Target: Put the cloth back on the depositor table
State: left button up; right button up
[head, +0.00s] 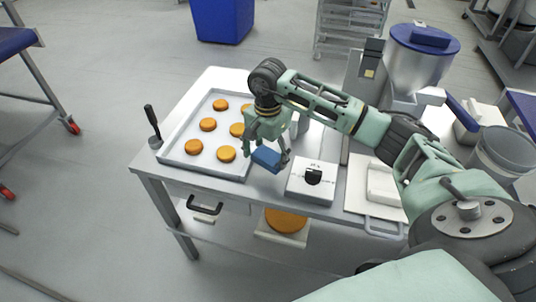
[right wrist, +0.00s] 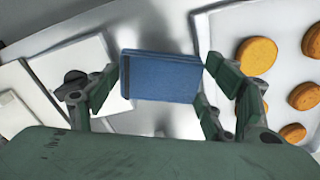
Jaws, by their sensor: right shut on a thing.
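My right gripper (head: 267,152) is shut on a folded blue cloth (head: 265,159). In the right wrist view the cloth (right wrist: 162,77) sits between the fingers, with a dark edge on its left. The cloth is over the steel table (head: 158,181), between the tray and a white box with a black knob. I cannot tell whether its underside touches the tabletop. My left gripper is not in view.
A tray (head: 171,156) of several orange-brown rounds covers the table's left part. The white box (head: 304,190) stands close to the right of the cloth. A dark-handled tool (head: 152,122) stands at the left edge. A steel hopper (head: 415,66) is behind right.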

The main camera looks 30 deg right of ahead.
aim_at(268, 156)
jog(key=shift+f, duration=0.8)
jog(key=shift+f+b, duration=0.6)
jog(key=shift+f, duration=0.1)
jog(key=o, duration=1.2)
jog(key=shift+r, duration=0.1)
jog(key=shift+c, duration=0.2)
